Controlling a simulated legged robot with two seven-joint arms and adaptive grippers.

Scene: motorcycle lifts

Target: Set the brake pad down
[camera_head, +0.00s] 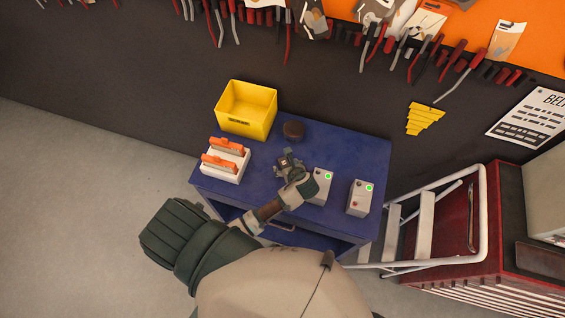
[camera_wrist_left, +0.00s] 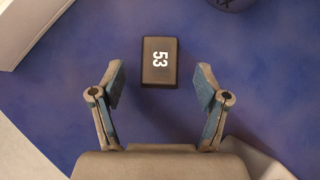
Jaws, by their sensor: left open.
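The brake pad, a small dark block marked 53 (camera_wrist_left: 160,62), lies on the blue tabletop in the left wrist view. My left gripper (camera_wrist_left: 160,84) is open, with one finger to each side of the pad and a gap between each finger and the pad. In the head view my left gripper (camera_head: 288,160) is over the middle of the blue table (camera_head: 258,183); I cannot make out the pad clearly there. My right gripper is not in view.
A white holder with orange pieces (camera_head: 225,166) and a yellow bin (camera_head: 246,112) stand left of my gripper. A brown round object (camera_head: 293,130) is behind it. Two grey boxes with green lights (camera_head: 321,187) (camera_head: 359,199) stand to the right. A stepladder (camera_head: 425,222) is beyond the table's right edge.

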